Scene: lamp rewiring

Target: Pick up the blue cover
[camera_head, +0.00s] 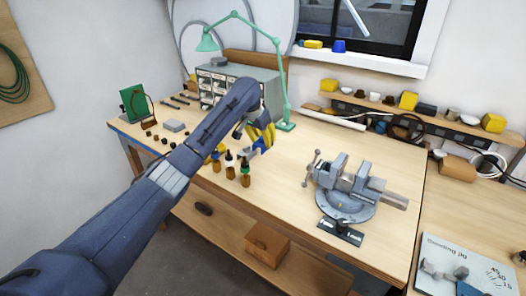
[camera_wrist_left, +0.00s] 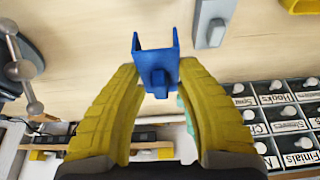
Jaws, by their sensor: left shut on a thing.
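The blue cover (camera_wrist_left: 155,62) is a U-shaped, channel-like piece with a small tab at its near side. It sits between the yellow fingers of my left gripper (camera_wrist_left: 158,75), which is shut on it. In the head view the left gripper (camera_head: 264,134) is over the middle of the bench, and part of the blue cover (camera_head: 259,146) shows just below the fingers. I cannot tell whether the cover is clear of the bench top. My right gripper is in neither view.
Dropper bottles (camera_head: 230,168) stand just in front of the left gripper. The green lamp (camera_head: 285,126) and grey drawer cabinet (camera_head: 270,82) are behind it. A grey vise (camera_head: 345,195) stands to the right. A grey part (camera_wrist_left: 210,25) lies near the cover. The bench front is partly clear.

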